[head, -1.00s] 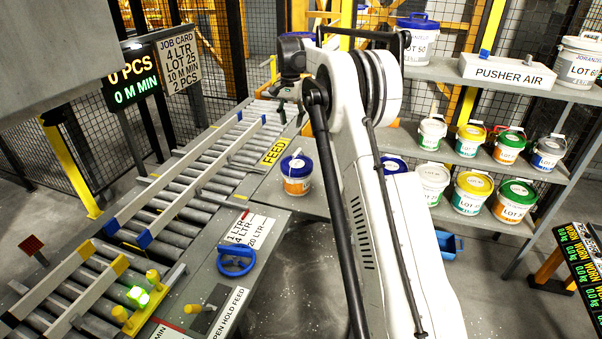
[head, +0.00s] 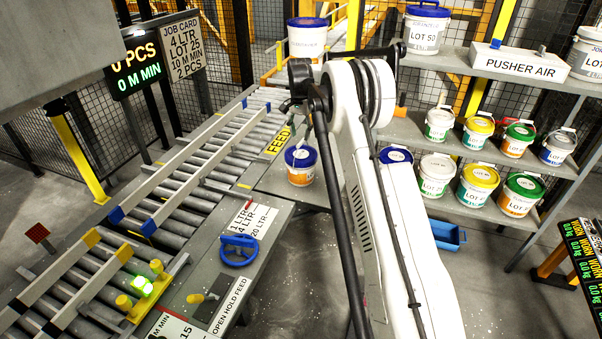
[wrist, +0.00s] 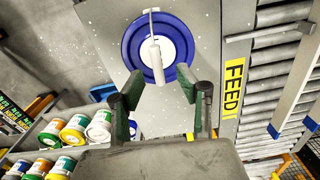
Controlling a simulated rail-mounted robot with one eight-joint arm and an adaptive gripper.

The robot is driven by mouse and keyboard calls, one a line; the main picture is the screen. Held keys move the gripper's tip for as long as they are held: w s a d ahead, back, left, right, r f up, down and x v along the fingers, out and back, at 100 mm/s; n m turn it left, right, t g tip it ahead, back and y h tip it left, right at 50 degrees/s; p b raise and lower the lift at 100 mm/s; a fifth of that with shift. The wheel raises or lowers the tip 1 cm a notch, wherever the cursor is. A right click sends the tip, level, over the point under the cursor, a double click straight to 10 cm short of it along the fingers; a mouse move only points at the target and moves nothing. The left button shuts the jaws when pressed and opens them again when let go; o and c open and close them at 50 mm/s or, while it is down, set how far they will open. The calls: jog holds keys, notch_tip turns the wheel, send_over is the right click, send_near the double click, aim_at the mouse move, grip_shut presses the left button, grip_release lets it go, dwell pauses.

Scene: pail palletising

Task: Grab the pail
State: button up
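The pail (head: 300,168) is white with an orange label and a blue lid. It stands upright on the grey bench beside the roller conveyor. In the wrist view its blue lid (wrist: 138,62) fills the top middle, with a white handle grip lying across it. My gripper (wrist: 162,82) is open and empty, its two green-padded fingers spread at the near side of the lid. In the head view my gripper (head: 300,118) is just above and behind the pail, partly hidden by my arm. Contact with the pail cannot be made out.
The roller conveyor (head: 190,165) with side rails runs along the left. A shelf (head: 405,135) at the right holds several pails with coloured lids. A blue handwheel (head: 238,251) sits on the near bench. Another blue-lidded pail (head: 307,42) stands behind my arm.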

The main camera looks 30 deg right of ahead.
aim_at(301, 141)
jog(key=shift+s+d+f+p, duration=0.15)
jog(key=shift+f+p, duration=0.45)
jog(key=shift+f, duration=1.75)
jog(key=shift+c, duration=0.5)
grip_shut()
